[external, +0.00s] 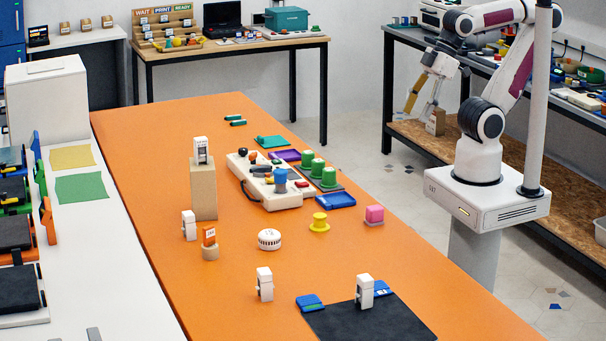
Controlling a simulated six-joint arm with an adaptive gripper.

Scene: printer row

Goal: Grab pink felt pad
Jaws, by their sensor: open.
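A small pink block (374,213) stands near the right edge of the orange table (225,300), on what looks like a thin pale base. It is the only clearly pink thing on this table; I cannot tell from here whether it is felt. My gripper (420,106) is high and far behind it, off the table, in front of the back right bench. Its fingers point down and are apart, with nothing seen between them. A brown box (436,122) shows just beside the right fingertip, and I cannot tell how far behind it is.
Left of the pink block stands a yellow knob-like piece (319,222), and behind it lies a blue tray (335,200). Several green pegs (318,167) and a white panel (265,190) are farther back. A black mat (395,320) lies in front.

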